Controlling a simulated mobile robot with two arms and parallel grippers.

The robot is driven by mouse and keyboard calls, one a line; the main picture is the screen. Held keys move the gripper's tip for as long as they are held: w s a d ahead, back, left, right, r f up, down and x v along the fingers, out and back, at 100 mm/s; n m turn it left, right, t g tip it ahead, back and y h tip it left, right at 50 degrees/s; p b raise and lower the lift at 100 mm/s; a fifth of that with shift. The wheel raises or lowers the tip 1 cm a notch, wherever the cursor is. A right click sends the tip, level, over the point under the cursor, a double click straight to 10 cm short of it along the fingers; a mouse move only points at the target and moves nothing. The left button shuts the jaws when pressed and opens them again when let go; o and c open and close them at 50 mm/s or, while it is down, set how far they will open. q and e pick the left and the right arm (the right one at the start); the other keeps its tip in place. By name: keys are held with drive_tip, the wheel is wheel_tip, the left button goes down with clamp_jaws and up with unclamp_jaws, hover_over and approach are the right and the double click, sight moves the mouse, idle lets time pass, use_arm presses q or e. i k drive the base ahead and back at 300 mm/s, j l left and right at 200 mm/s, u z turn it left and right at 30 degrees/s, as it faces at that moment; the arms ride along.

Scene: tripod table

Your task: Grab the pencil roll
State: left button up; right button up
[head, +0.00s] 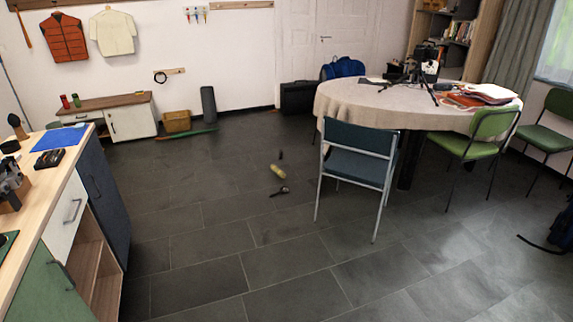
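I cannot make out a pencil roll for certain. A small yellow-green cylinder-like object (278,170) lies on the grey tiled floor, left of the blue chair. A small dark object (281,155) lies just behind it, and another dark object with a thin end (280,191) lies in front of it. Papers and folders (484,95) lie on the right side of the cloth-covered round table (340,98). A dark case-like object (48,158) lies on the wooden counter at the left. Neither of my grippers is in view.
A blue chair (357,154) and green chairs (480,134) stand around the table. A tripod with a camera (424,60) stands on the table. A low cabinet (130,118) is by the back wall. The floor between counter and blue chair is mostly clear.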

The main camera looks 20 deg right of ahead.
sight(281, 174)
drive_tip(key=i+l+z, duration=0.1)
drive_tip(key=i+l, duration=0.2)
drive_tip(key=i, duration=0.45)
drive_tip(key=i+l+z, duration=0.1)
drive_tip(key=i+l, duration=0.15)
drive_tip(key=i, duration=0.55)
drive_tip(key=i+l, duration=0.2)
drive_tip(key=i, duration=0.55)
drive_tip(key=i+l+z, duration=0.15)
drive_tip(key=i, duration=0.65)
drive_tip(key=i+j+u, duration=0.4)
drive_tip(key=i+u, duration=0.55)
drive_tip(key=i, duration=0.15)
drive_tip(key=i+z, duration=0.15)
drive_tip(key=i, duration=0.35)
drive_tip(key=i+j+z, duration=0.15)
drive_tip(key=i, duration=0.3)
drive_tip(key=i+j+z, duration=0.1)
drive_tip(key=i, duration=0.4)
drive_tip(key=j, duration=0.1)
